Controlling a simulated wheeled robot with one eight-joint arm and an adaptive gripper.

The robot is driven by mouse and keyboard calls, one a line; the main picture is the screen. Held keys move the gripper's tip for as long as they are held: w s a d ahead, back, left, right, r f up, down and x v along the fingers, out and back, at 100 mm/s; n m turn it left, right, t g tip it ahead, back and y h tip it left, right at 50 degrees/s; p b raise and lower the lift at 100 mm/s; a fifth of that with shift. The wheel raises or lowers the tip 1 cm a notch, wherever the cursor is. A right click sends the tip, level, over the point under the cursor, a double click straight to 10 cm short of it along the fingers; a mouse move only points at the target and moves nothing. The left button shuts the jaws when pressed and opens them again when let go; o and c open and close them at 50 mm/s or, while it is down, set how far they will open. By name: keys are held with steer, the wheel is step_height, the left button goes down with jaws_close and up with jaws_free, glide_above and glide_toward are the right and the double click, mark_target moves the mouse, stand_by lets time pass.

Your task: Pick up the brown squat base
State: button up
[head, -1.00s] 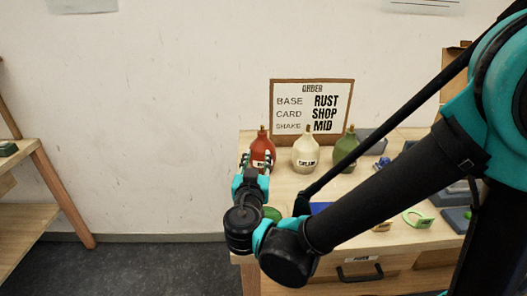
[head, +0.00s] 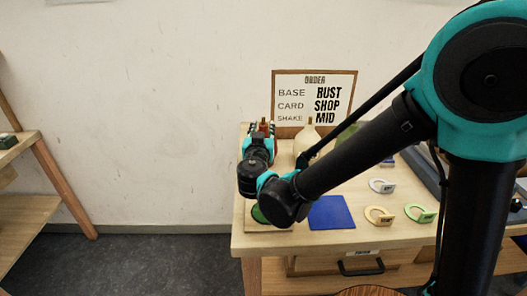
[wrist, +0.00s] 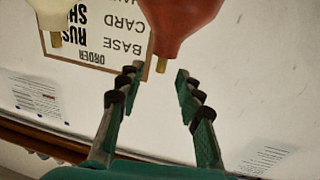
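The brown-red squat base bottle (head: 264,129) stands at the left of the table, mostly hidden behind my gripper in the head view. In the wrist view, which is upside down, its rounded body (wrist: 180,15) is at the top and its narrow tip shows between my fingertips. My gripper (wrist: 157,72) is open, with one finger on either side of the tip and visible gaps between. I see no clear contact. The head view shows my gripper (head: 260,132) at the bottle.
A cream bottle (head: 306,141) stands just right of it, and a green bottle (head: 347,131) is partly behind my arm. The order sign (head: 314,84) stands behind. A blue mat (head: 331,213) and several ring-shaped pieces lie on the table (head: 300,239). A shelf (head: 28,208) is at far left.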

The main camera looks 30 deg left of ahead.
mark_target(263, 121)
steer(key=shift+x, duration=2.65)
steer(key=shift+a, duration=0.1)
steer(key=shift+c, duration=0.5)
steer(key=shift+s, duration=0.1)
jaws_close()
